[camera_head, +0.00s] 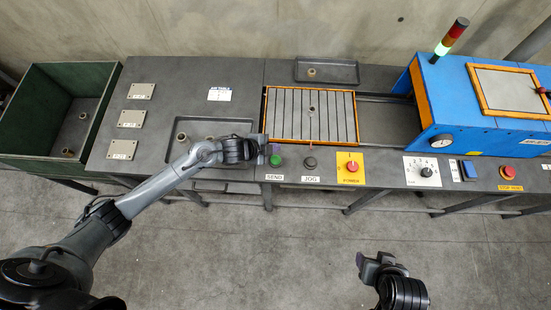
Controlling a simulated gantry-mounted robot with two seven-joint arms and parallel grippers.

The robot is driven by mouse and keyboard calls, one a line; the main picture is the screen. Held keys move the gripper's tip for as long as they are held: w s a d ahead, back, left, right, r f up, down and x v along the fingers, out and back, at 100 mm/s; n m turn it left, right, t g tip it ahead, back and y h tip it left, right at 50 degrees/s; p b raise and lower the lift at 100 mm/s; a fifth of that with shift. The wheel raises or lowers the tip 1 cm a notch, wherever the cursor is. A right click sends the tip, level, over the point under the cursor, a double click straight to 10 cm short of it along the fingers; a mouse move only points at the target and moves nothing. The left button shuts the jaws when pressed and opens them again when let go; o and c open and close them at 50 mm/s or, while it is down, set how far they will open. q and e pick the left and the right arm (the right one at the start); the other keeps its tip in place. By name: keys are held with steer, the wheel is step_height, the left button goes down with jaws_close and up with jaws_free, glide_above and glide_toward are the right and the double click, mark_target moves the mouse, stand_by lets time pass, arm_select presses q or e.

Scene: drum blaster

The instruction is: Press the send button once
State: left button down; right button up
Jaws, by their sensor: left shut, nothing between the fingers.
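The send button (276,160) is a green round button at the front edge of the bench, above a white label reading SEND. My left gripper (268,149) is shut and empty, and its tip is just above and left of the green button in the picture. I cannot tell whether it touches the button. My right gripper (362,262) hangs over the floor in front of the bench, away from the controls. Its fingers are too small and turned to show whether they are open or shut.
A black JOG knob (310,163) and a yellow plate with a red switch (350,167) sit right of the button. A slatted tray (332,115) holds a small fitting behind them. A blue machine (470,100) stands right; a green bin (30,115) stands left.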

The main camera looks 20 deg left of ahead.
arm_select(q)
steer(key=b, duration=0.6)
glide_above(273, 161)
step_height(273, 161, down, 7)
steer(key=shift+r, duration=0.2)
steer(key=shift+f+b, duration=0.6)
steer(key=shift+f, duration=0.35)
